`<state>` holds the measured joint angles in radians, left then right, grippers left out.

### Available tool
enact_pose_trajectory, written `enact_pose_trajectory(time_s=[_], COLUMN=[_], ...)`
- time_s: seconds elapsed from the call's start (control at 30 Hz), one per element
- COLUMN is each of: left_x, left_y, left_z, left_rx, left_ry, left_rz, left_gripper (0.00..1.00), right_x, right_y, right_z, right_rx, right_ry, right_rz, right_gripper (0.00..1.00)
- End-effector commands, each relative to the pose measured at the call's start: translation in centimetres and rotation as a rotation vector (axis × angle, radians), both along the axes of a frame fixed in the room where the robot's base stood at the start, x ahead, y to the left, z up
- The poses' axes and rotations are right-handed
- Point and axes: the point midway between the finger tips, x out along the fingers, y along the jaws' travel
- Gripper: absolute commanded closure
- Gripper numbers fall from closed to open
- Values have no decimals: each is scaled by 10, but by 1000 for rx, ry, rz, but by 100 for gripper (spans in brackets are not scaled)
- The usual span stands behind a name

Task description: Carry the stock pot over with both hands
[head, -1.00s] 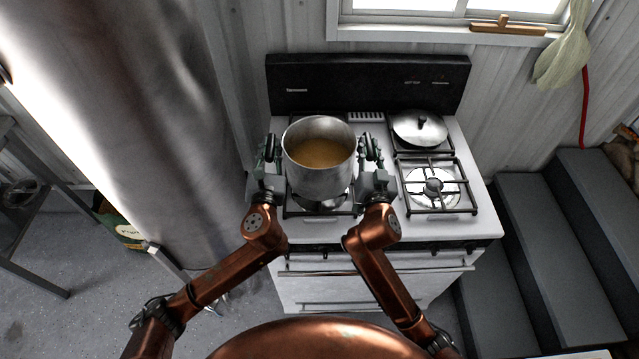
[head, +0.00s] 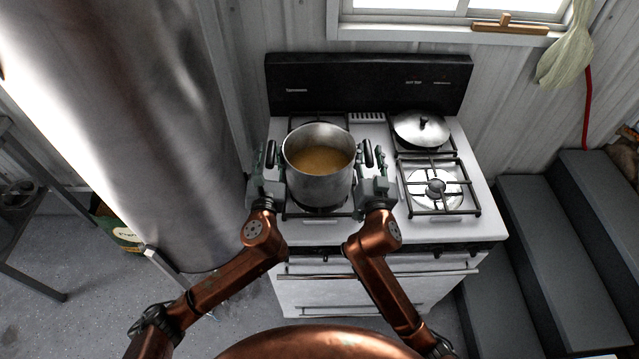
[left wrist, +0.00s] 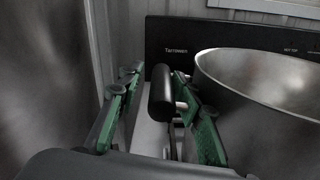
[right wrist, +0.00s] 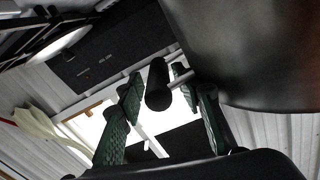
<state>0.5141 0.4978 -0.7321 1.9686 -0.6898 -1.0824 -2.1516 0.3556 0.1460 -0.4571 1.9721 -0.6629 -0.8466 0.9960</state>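The stock pot (head: 318,188) is a tall grey metal pot with yellowish-brown liquid inside. It stands upright over the front left burner of the stove. My left gripper (head: 265,167) is open, with its fingers on either side of the pot's black left handle (left wrist: 162,92); a clear gap shows beside the outer finger. My right gripper (head: 371,168) is open around the right handle (right wrist: 157,84), with gaps on both sides. The pot's underside and its contact with the burner grate are hidden in the head view.
The white stove (head: 430,233) has a free front right burner (head: 436,188). A lidded pan (head: 421,129) covers the back right burner. A big metal barrel (head: 120,120) stands close on the left. Grey steps (head: 545,250) rise on the right.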

Motion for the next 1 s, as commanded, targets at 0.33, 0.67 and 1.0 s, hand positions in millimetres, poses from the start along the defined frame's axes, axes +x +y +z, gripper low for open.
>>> enact_pose_trajectory(time_s=[0.33, 0.67, 1.0], left_x=[-18, -66, -81], left_y=[-2, -2, -2], left_z=[-2, -1, 0], left_rx=[-1, 0, 0], left_ry=[2, 0, 0], left_rz=[-5, -2, 0], left_gripper=[65, 65, 65], right_x=[0, 0, -14], right_y=[2, 2, 2], right_z=[-1, -1, -2], right_rx=[0, 1, 4], right_ry=[1, 1, 3], right_rz=[3, 3, 5], right_gripper=[65, 65, 65])
